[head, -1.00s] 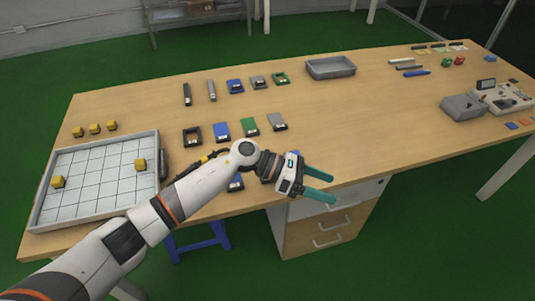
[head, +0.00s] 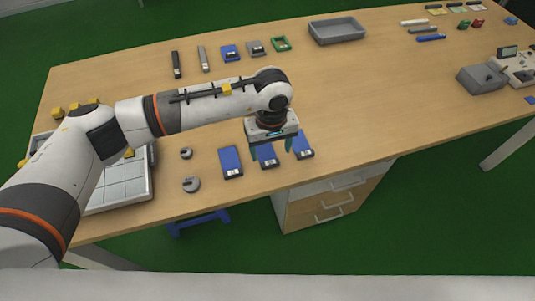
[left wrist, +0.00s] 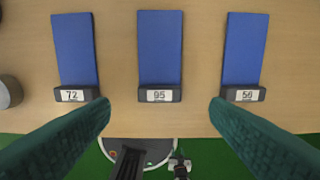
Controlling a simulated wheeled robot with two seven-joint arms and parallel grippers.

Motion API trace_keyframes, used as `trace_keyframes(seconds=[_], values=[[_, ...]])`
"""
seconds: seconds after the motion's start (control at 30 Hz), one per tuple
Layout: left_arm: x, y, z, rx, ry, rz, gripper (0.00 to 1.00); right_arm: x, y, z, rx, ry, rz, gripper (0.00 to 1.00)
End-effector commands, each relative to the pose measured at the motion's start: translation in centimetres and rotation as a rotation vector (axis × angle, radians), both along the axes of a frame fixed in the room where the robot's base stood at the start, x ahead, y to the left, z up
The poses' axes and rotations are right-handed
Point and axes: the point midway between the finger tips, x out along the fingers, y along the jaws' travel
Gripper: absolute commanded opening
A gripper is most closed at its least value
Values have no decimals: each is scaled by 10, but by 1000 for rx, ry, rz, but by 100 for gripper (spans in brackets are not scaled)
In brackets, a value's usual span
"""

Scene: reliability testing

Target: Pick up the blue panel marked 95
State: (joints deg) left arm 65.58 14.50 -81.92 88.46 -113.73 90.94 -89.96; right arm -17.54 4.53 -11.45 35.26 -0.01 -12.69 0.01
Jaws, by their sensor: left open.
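The blue panel marked 95 (left wrist: 160,48) lies flat on the table in the middle of a row of three blue panels. In the head view it (head: 268,158) is partly hidden by my left gripper (head: 271,149). Its dark end with the white label faces the table's front edge. My left gripper is open and points down over this panel. In the left wrist view its green fingers (left wrist: 158,106) are spread to either side of the panel's labelled end, with nothing between them. My right gripper is not in view.
The panel marked 72 (left wrist: 75,50) lies on the left. Another blue panel (left wrist: 245,50), its number hard to read, lies on the right. Grey round weights (head: 191,184) sit further left. A gridded tray (head: 120,183) is partly behind my arm. The table's middle right is clear.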

Motion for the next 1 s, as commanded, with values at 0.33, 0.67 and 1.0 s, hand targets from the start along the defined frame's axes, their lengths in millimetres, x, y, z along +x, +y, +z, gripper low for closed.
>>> trace_keyframes(seconds=[0.33,0.67,1.0], values=[[-6,-2,-45,-2,3,1,71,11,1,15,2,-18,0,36],[-5,-1,-52,-2,0,1,69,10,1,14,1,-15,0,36],[-5,-1,-51,-2,0,1,23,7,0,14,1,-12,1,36]])
